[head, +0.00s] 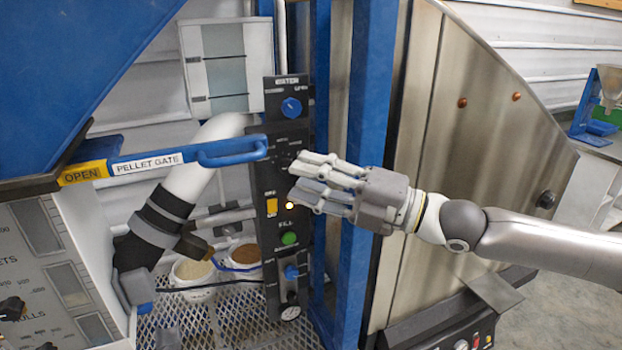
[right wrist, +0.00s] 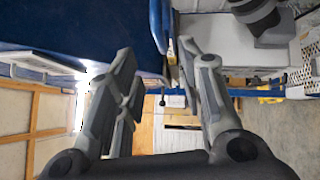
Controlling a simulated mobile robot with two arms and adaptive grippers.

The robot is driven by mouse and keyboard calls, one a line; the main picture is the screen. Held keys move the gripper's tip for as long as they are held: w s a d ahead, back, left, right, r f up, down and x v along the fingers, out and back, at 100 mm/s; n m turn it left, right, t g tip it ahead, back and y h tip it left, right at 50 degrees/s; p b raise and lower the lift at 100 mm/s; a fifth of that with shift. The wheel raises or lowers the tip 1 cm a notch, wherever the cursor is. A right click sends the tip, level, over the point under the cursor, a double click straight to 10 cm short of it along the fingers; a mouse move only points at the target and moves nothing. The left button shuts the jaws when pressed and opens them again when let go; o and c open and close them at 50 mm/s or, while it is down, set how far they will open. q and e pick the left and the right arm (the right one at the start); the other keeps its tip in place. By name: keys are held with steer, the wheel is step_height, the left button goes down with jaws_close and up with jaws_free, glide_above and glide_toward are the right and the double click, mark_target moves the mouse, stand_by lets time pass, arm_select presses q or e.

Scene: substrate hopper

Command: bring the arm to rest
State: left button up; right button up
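My right arm (head: 545,243) reaches in from the right edge of the head view, with its gripper (head: 302,183) pointing left. The gripper is in front of the black control panel and the blue upright, and hides part of both. In the right wrist view its two fingers (right wrist: 158,75) stand well apart with nothing between them, so it is open and empty. The blue pellet gate handle (head: 232,151) is to the left of the fingertips, with a visible gap. I do not make out my left gripper in either view.
The black control panel (head: 273,208) has knobs, a green button and a lit indicator. A blue upright (head: 368,80) and a steel hopper side (head: 490,130) stand behind the arm. Two buckets (head: 193,271) stand on mesh below. Open floor (head: 570,310) shows at lower right.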

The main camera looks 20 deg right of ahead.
steer(key=s+a+f+m+g+h, duration=0.25)
steer(key=a+f+m, duration=0.3)
steer(key=f, duration=0.65)
steer(key=s+a+f+m+g+h, duration=0.1)
steer(key=s+a+f+m+h, duration=0.3)
steer(key=f, duration=0.9)
steer(key=s+d+f+m+g+h, duration=0.3)
steer(key=s+d+f+m, duration=0.2)
steer(key=s+f+m, duration=0.35)
steer(key=s+d+f+m+g+h, duration=0.4)
steer(key=s+d+f+m, duration=0.1)
steer(key=s+f+m, duration=0.35)
step_height(320, 180, down, 30)
steer(key=s+g+b, duration=0.1)
steer(key=s, duration=0.1)
steer(key=s+d+f+g+b, duration=0.1)
steer(key=s+d+f, duration=0.2)
steer(key=s+f, duration=1.2)
steer(key=shift+s+f, duration=0.25)
steer(key=shift+s, duration=0.45)
